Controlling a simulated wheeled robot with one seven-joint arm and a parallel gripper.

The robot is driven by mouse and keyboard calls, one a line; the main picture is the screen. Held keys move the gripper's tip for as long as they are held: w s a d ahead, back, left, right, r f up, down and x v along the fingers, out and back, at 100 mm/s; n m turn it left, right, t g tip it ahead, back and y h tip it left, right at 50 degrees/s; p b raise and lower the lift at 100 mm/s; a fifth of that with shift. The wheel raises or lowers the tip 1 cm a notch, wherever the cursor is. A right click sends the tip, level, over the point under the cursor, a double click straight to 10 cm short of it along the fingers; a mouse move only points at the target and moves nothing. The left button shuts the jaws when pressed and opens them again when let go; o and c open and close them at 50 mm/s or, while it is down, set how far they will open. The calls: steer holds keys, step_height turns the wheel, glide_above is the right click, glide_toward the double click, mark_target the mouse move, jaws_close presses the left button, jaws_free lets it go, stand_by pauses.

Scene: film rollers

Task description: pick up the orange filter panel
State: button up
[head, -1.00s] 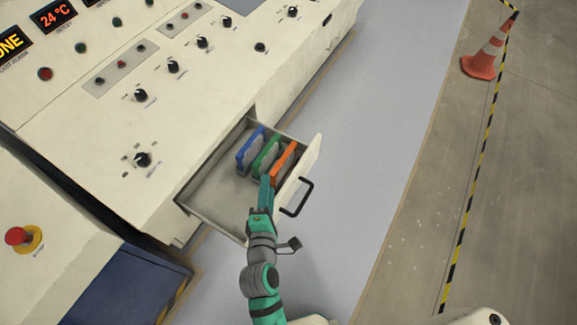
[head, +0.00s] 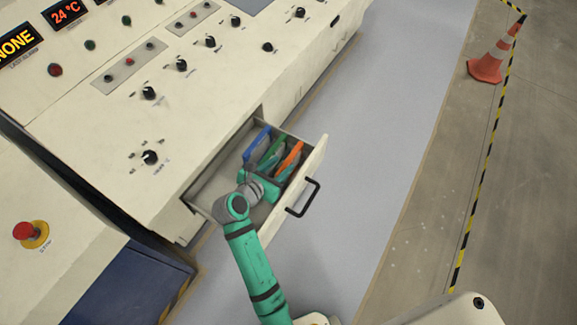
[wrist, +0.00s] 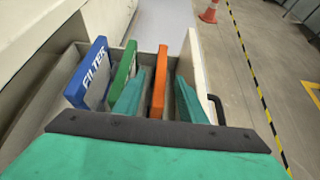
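The orange filter panel (head: 291,158) stands upright in the open drawer, nearest the drawer front. In the wrist view the orange panel (wrist: 159,83) stands between the two teal fingers of my gripper (wrist: 160,98). A green panel (wrist: 123,76) stands just left of the left finger, and a blue panel (wrist: 88,74) marked FILTER is further left. In the head view my gripper (head: 274,176) is low in the drawer, its fingertips partly hidden.
The drawer front (head: 307,178) with its black handle (head: 303,198) stands close to the right finger. The cream console (head: 110,115) with knobs rises to the left. A traffic cone (head: 487,67) stands far off on the right. The floor right of the drawer is clear.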

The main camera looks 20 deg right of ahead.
mark_target(289, 159)
steer(key=shift+x, duration=3.45)
steer(key=shift+s+d, duration=0.1)
jaws_close()
